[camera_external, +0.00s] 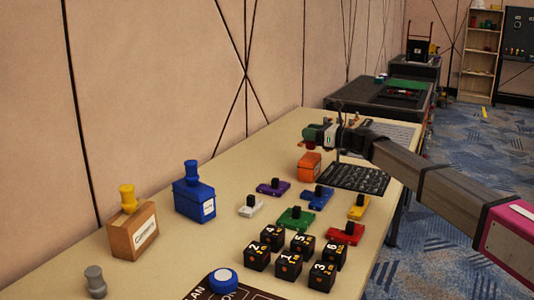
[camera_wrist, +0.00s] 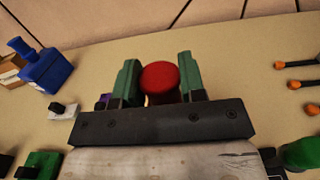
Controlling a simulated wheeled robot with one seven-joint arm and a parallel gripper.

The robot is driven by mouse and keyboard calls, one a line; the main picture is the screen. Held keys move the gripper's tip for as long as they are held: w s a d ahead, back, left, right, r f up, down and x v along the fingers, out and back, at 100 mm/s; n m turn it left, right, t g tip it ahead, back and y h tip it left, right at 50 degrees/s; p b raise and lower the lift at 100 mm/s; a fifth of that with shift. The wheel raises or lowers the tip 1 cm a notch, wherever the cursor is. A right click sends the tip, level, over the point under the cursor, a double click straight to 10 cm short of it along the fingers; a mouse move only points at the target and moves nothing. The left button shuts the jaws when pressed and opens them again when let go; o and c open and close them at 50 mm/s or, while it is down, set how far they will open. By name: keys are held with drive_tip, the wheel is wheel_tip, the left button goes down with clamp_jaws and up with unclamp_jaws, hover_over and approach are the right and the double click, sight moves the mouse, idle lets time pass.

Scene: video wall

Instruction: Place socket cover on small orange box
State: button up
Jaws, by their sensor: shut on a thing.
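A red round-topped piece (camera_wrist: 160,77), which looks like the socket cover, sits between the green fingers of my gripper (camera_wrist: 158,82) in the wrist view. My gripper (camera_external: 319,136) is shut on it. In the external view the gripper is above the small orange box (camera_external: 309,167), near the back of the table. A small red part of the held piece shows just over the box. I cannot tell whether the piece touches the box. The box's top is partly hidden, and in the wrist view the box is hidden by the gripper and the piece.
A dark grid panel (camera_external: 352,179) lies right of the orange box. A blue box (camera_external: 195,201) and a cardboard box (camera_external: 133,233) stand at left with knobs on top. Coloured blocks and black numbered cubes (camera_external: 289,264) fill the front. The wall (camera_external: 190,70) runs behind the table.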

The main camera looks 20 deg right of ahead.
drive_tip(key=shift+f, duration=1.35)
drive_tip(key=o, duration=0.9)
drive_tip(key=shift+f, duration=0.1)
drive_tip(key=shift+s+d, duration=0.15)
drive_tip(key=v, duration=1.1)
drive_tip(key=shift+s+d, duration=0.2)
drive_tip(key=shift+s, duration=0.05)
